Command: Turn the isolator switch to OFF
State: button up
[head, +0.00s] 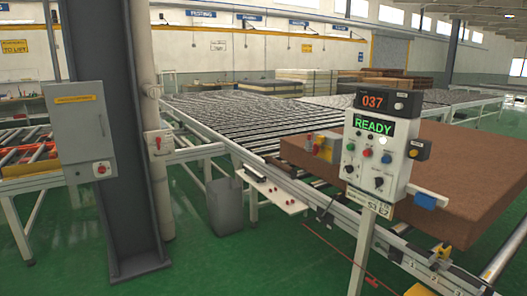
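A grey cabinet (80,128) is fixed to the dark steel column at the left. It has a yellow label near its top and a red rotary switch (101,169) on a pale plate at its lower right. A smaller light box with a red handle (157,143) sits on the pale pipe just right of the column. I cannot tell from the frame which of the two is the isolator, and the markings are too small to read. My gripper is not in view.
A control post (381,150) shows "037" and "READY" at the right. A brown mattress block (470,165) lies on the conveyor behind it. A roller conveyor (230,125) runs back through the middle. A grey bin (226,207) stands near the column. Green floor is clear in front.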

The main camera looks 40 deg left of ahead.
aim_at(316, 149)
jog(key=u, duration=1.3)
jog(key=i+j+z, duration=0.1)
jog(key=i+j, duration=2.35)
